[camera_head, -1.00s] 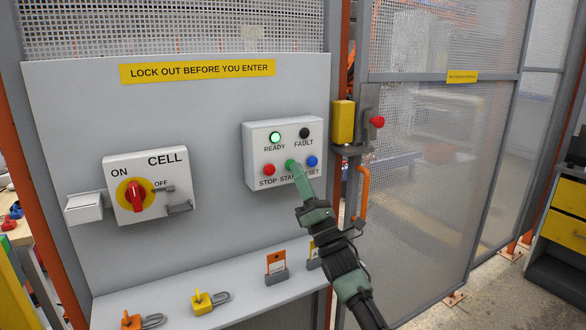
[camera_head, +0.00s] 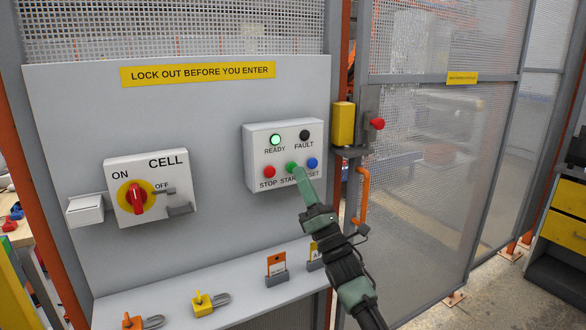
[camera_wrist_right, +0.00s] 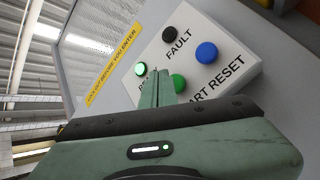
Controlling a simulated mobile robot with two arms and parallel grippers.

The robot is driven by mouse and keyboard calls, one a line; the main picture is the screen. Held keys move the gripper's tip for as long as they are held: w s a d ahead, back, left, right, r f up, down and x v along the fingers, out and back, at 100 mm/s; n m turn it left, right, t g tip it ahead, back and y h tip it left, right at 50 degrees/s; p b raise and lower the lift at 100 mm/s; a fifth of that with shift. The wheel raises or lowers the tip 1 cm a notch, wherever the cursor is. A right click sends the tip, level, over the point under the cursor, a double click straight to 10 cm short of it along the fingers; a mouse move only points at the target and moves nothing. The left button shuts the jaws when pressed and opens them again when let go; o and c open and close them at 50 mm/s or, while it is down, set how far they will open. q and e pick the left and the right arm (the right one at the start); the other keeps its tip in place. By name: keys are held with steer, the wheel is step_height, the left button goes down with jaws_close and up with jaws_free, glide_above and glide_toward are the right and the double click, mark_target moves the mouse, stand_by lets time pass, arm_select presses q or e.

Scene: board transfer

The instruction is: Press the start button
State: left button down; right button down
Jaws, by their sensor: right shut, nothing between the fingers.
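The white control box (camera_head: 258,150) on the grey panel carries the green START button (camera_head: 291,166), a red STOP button (camera_head: 269,172) and a blue RESET button (camera_head: 312,163). The green READY lamp (camera_head: 275,140) is lit; the black FAULT lamp (camera_head: 304,134) is dark. My right gripper (camera_head: 298,170) is shut and empty, its tips just right of and below START. In the right wrist view the START button (camera_wrist_right: 178,83) shows beside the fingertips (camera_wrist_right: 164,73). I cannot tell whether they touch the box. My left gripper is not in view.
A CELL switch box (camera_head: 152,185) with a red rotary handle is on the left of the panel. A shelf (camera_head: 245,285) below holds padlocks and tags. A yellow gate latch (camera_head: 343,123) with a red knob and a mesh gate (camera_head: 440,180) stand on the right.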

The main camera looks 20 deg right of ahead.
steer(key=s+p, duration=0.2)
steer(key=s, duration=0.3)
steer(key=shift+d, duration=0.2)
steer(key=shift+f, duration=0.1)
stand_by(0.8)
